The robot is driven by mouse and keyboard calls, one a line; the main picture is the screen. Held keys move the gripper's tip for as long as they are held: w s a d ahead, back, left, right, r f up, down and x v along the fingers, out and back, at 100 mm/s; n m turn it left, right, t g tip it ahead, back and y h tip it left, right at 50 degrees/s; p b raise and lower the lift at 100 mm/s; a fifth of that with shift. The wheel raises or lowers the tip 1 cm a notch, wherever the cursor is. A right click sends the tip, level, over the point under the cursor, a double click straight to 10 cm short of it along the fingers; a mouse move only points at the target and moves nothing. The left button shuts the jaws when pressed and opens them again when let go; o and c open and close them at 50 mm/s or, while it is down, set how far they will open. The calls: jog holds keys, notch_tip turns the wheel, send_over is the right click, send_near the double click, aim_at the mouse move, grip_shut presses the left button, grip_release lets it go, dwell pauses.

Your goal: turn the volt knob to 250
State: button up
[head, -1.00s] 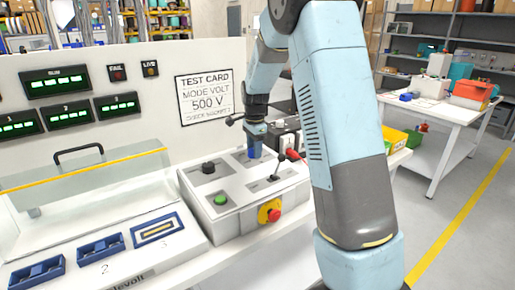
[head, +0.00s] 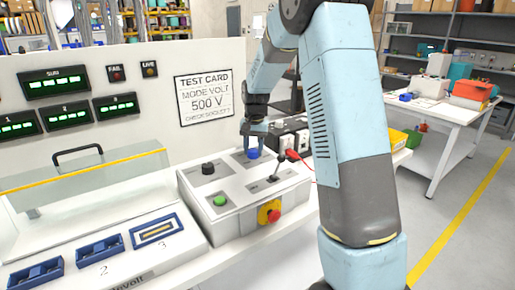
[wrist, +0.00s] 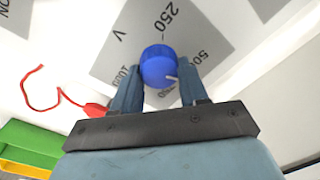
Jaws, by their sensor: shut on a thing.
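The blue volt knob (wrist: 157,62) sits on a grey dial plate marked V (wrist: 119,36), on the sloped white panel; it also shows in the head view (head: 253,154). My gripper (wrist: 161,67) is shut on the knob, one finger on each side; it also shows in the head view (head: 255,146). A 50-something label, partly cut off, is at the right and 1000 at the lower left. The label near the mark is partly hidden.
A black knob (head: 208,168), green button (head: 220,200), black lever (head: 279,169) and red-and-yellow stop button (head: 272,213) share the panel. A red plug (head: 292,155) with its lead lies to the right. The test card (head: 205,98) reads MODE VOLT 500 V.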

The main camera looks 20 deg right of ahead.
jog(key=n, duration=0.4)
jog(key=shift+w+a+r+n, duration=0.1)
jog(key=shift+a+n, duration=0.2)
jog(key=n, duration=0.3)
jog(key=shift+n, duration=0.4)
jog(key=n, duration=0.4)
jog(key=shift+d, duration=0.2)
jog(key=n, duration=0.4)
jog(key=shift+d+g, duration=0.1)
jog(key=shift+g, duration=0.2)
jog(key=n, duration=0.5)
jog(key=shift+d, duration=0.1)
jog(key=shift+o, duration=0.2)
jog(key=shift+r+n, duration=0.1)
jog(key=shift+n, duration=1.3)
